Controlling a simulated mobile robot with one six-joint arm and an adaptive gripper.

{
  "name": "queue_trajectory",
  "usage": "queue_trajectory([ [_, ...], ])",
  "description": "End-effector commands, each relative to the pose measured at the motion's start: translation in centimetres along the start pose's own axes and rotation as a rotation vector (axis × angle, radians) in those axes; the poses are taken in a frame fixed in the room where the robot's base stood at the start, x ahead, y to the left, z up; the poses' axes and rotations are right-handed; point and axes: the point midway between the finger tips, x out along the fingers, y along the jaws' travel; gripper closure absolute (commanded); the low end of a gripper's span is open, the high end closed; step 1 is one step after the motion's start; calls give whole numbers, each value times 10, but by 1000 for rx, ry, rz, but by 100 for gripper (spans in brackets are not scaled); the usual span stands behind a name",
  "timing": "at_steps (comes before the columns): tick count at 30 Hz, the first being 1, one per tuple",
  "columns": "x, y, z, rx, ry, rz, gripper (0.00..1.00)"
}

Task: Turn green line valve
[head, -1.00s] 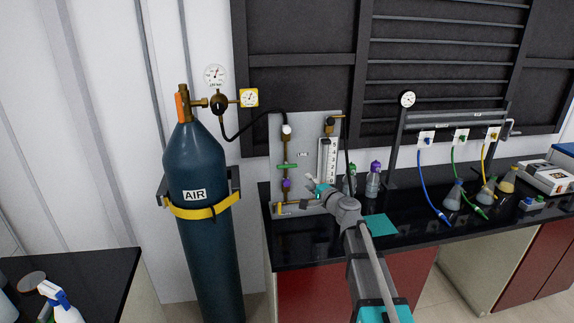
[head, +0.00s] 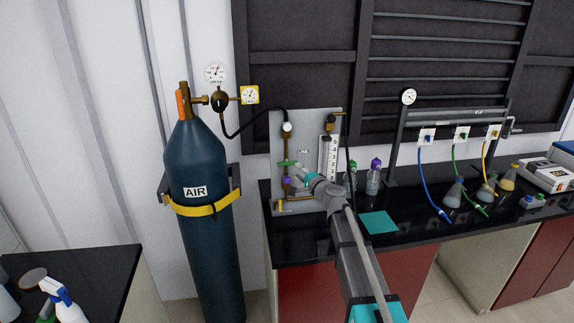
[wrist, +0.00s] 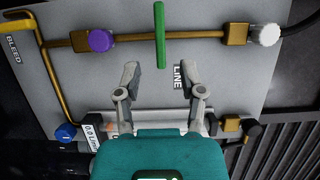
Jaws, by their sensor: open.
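The green line valve handle (wrist: 160,35) shows as a straight green bar lying across the brass pipe in the wrist view. In the head view the green handle (head: 289,164) sits on the grey panel, roughly level, across the upright pipe. My gripper (wrist: 161,82) is open, its two fingers spread apart. The lower end of the green bar is near the gap between the fingertips, and the gripper does not appear to touch it. In the head view my gripper (head: 303,170) is just right of the handle and partly covers the panel.
A purple knob (wrist: 102,40) and a white knob (wrist: 266,34) sit on the same pipe, either side of the handle. A blue knob (wrist: 66,132) is lower left. A flowmeter (head: 329,158) stands right on the panel. The air cylinder (head: 203,210) stands to the left.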

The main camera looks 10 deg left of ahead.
Motion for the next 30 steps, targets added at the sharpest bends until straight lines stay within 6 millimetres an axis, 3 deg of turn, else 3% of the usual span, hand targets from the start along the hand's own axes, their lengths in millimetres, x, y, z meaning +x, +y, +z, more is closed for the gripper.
queue_trajectory([
  [6,38,0,-1,0,-1,0,49],
  [13,64,0,-1,0,-1,0,49],
  [19,74,0,0,0,0,0,49],
  [29,75,0,0,0,0,0,49],
  [30,75,0,0,0,0,0,52],
])
